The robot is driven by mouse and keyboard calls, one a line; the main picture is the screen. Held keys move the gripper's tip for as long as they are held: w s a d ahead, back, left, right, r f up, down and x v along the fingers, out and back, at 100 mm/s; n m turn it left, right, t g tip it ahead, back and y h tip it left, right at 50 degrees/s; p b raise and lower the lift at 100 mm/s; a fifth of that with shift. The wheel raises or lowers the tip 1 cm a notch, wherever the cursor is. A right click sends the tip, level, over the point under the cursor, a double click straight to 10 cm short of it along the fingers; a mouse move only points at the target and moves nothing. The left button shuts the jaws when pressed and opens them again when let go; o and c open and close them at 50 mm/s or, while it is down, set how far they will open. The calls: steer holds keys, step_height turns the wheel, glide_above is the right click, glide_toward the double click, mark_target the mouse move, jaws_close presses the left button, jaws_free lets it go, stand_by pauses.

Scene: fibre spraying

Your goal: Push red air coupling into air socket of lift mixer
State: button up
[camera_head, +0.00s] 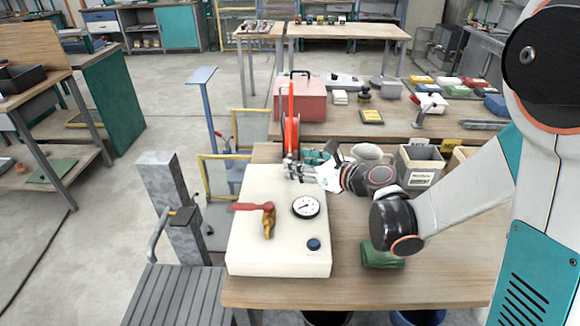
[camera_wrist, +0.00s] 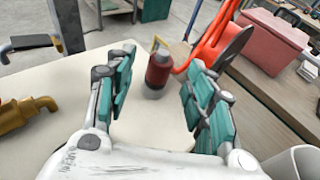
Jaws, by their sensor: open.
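The red air coupling (camera_wrist: 158,68) is a dark red upright cylinder near the middle of the wrist view. A grey ring or stub shows at its foot, on the cream top of the lift mixer (camera_head: 265,200); I cannot tell whether this is the air socket or how deep the coupling sits. My gripper (camera_wrist: 160,82) is open, its teal-padded fingers to the left and right of the coupling with gaps on both sides. In the head view my gripper (camera_head: 296,168) is over the mixer's far end and hides the coupling.
The mixer top carries a brass valve with red lever (camera_head: 266,212), a pressure gauge (camera_head: 306,207) and a blue knob (camera_head: 313,244). A red hose (camera_head: 291,125) rises behind my gripper. A red toolbox (camera_head: 301,100) stands beyond. Bins (camera_head: 420,166) and a green cloth (camera_head: 383,254) are right.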

mark_target(290, 157)
steer(key=b+x, duration=0.2)
steer(key=x, duration=0.3)
steer(key=shift+w+f, duration=0.1)
steer(key=shift+f, duration=0.05)
jaws_close()
